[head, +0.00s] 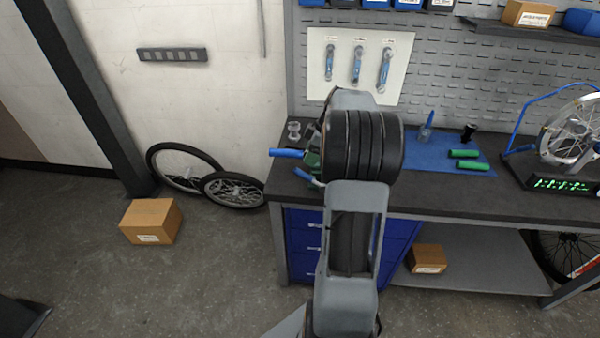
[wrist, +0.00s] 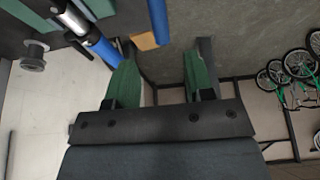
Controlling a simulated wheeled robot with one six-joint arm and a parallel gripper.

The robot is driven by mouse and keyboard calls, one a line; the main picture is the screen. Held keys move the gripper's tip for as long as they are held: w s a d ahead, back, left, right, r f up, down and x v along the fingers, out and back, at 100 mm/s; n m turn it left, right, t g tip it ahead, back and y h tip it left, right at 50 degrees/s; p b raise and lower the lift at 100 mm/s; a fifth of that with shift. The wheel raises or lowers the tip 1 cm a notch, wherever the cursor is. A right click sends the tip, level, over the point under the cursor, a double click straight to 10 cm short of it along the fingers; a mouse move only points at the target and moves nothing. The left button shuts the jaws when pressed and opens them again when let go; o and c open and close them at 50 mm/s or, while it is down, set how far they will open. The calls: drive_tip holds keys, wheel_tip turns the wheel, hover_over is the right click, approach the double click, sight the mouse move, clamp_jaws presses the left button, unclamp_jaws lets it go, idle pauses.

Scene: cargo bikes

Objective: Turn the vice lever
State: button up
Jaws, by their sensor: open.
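The vice is mostly hidden behind my arm at the left end of the workbench in the head view. Two blue-gripped bars stick out leftward there: an upper blue handle (head: 287,153) and a lower blue handle (head: 304,176). I cannot tell which is the vice lever. In the wrist view, one thick blue handle (wrist: 104,50) on a metal rod lies just left of the left finger. Another blue bar (wrist: 157,20) shows beyond and between the fingertips. My gripper (wrist: 162,48), with green finger pads, is open and grips nothing.
A grey spool-shaped part (wrist: 34,56) is at the wrist view's upper left. The workbench (head: 450,200) has a blue mat (head: 402,148) with green grips (head: 468,165). A cardboard box (head: 150,221) and loose wheels (head: 233,190) are on the floor at left.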

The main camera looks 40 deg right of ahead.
sight(300, 173)
drive_tip(key=p+x, duration=0.1)
drive_tip(key=x, duration=0.8)
drive_tip(key=shift+f, duration=0.15)
clamp_jaws()
